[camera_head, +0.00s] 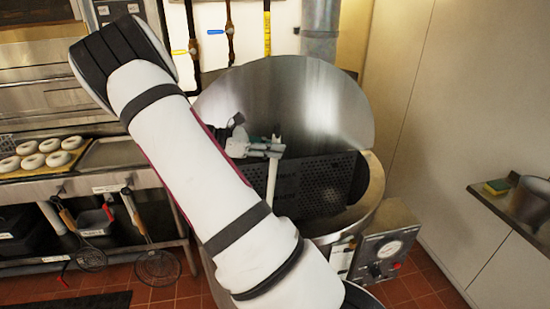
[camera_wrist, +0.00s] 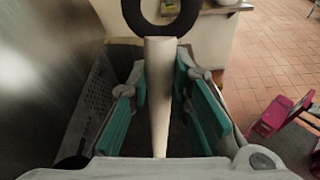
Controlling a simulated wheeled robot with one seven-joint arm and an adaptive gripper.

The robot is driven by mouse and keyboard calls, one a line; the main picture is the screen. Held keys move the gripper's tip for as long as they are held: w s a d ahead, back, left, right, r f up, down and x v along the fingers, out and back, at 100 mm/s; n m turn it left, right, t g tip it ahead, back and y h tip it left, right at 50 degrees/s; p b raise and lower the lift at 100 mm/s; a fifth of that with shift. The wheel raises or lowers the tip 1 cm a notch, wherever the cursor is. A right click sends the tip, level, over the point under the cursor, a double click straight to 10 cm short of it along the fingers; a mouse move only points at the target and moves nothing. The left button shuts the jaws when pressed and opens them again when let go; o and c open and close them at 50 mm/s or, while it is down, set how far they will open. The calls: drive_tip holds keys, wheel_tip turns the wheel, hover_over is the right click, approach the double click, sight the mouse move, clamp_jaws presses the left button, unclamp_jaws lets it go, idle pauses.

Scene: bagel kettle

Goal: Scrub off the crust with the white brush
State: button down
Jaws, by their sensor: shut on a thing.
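My gripper (camera_head: 262,149) is inside the open steel kettle (camera_head: 374,190), in front of its raised lid. It is shut on a pale white handle, taken as the white brush (camera_wrist: 160,95), which runs between the teal finger pads in the wrist view. A pale upright rod below the gripper in the head view looks like the same handle. A dark ring (camera_wrist: 187,20) shows at the handle's far end; I cannot tell if it belongs to the brush. I cannot make out bristles or the crust; my arm hides part of the kettle.
A dark perforated panel (camera_head: 312,186) lies within the kettle, close to my gripper. A control box with a gauge (camera_head: 386,250) sits at the kettle's front right. A shelf at right holds a sponge (camera_head: 497,186) and pot (camera_head: 528,200). Bagels (camera_head: 33,160) lie on a tray at left.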

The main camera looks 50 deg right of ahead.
drive_tip(key=s+a+r+p, duration=0.1)
drive_tip(key=s+r+p, duration=0.1)
drive_tip(key=r, duration=1.2)
drive_tip(key=s+a+r+p, duration=0.2)
drive_tip(key=r+p, duration=0.1)
drive_tip(key=r, duration=1.1)
drive_tip(key=shift+r, duration=0.2)
drive_tip(key=shift+w, duration=0.15)
idle(0.6)
